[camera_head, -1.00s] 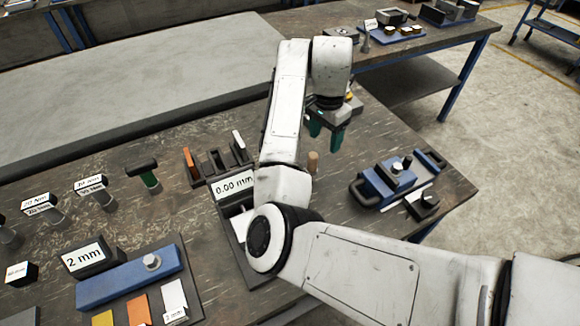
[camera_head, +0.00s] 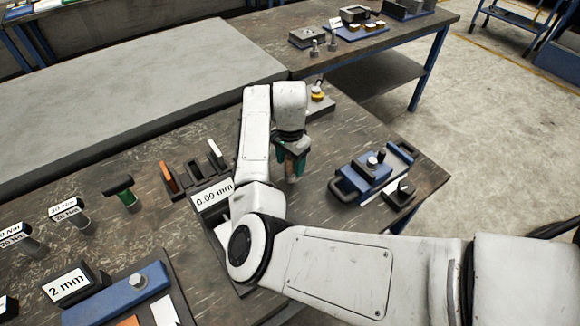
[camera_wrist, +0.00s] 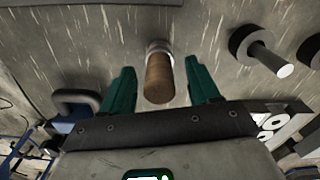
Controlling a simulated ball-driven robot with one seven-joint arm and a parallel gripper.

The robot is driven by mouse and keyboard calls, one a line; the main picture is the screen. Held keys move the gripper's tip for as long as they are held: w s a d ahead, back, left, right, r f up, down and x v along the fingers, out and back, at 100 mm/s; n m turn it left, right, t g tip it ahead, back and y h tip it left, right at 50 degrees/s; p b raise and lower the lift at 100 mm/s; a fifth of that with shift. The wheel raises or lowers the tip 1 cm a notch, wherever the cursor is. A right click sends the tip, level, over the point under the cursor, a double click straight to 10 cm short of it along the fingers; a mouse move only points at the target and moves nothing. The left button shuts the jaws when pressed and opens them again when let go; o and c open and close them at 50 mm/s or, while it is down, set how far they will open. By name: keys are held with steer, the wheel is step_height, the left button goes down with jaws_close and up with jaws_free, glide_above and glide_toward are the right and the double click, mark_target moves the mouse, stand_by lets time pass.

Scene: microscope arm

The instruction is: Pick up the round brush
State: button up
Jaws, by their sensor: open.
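The round brush shows in the wrist view as an upright wooden handle (camera_wrist: 158,80) with a pale metal collar. In the wrist view its handle appears between the two green fingers of my gripper (camera_wrist: 160,82), with a gap on each side. In the head view my gripper (camera_head: 289,162) points down over the table, and the brush (camera_head: 291,175) is mostly hidden by the fingers. The jaws are open and hold nothing. The bristles cannot be made out.
A blue clamp-like fixture (camera_head: 370,175) stands to the right of my gripper. A 0.00 mm gauge (camera_head: 213,195) and a rack with slots (camera_head: 195,170) stand to the left. A green-and-black handled tool (camera_head: 124,190) is farther left. A yellow-topped piece (camera_head: 317,96) is behind.

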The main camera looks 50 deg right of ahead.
steer(key=shift+f, duration=0.55)
jaws_close()
steer(key=shift+r, duration=0.1)
steer(key=shift+r, duration=0.4)
step_height(320, 180, up, 2)
steer(key=shift+s+r+b, duration=0.1)
steer(key=shift+r+b, duration=0.15)
steer(key=shift+b, duration=0.2)
steer(key=s+a+r, duration=0.4)
steer(key=s+r, duration=0.5)
steer(key=s, duration=0.4)
steer(key=shift+s+r+p, duration=0.15)
steer(key=shift+r+p, duration=0.15)
steer(key=shift+p, duration=0.05)
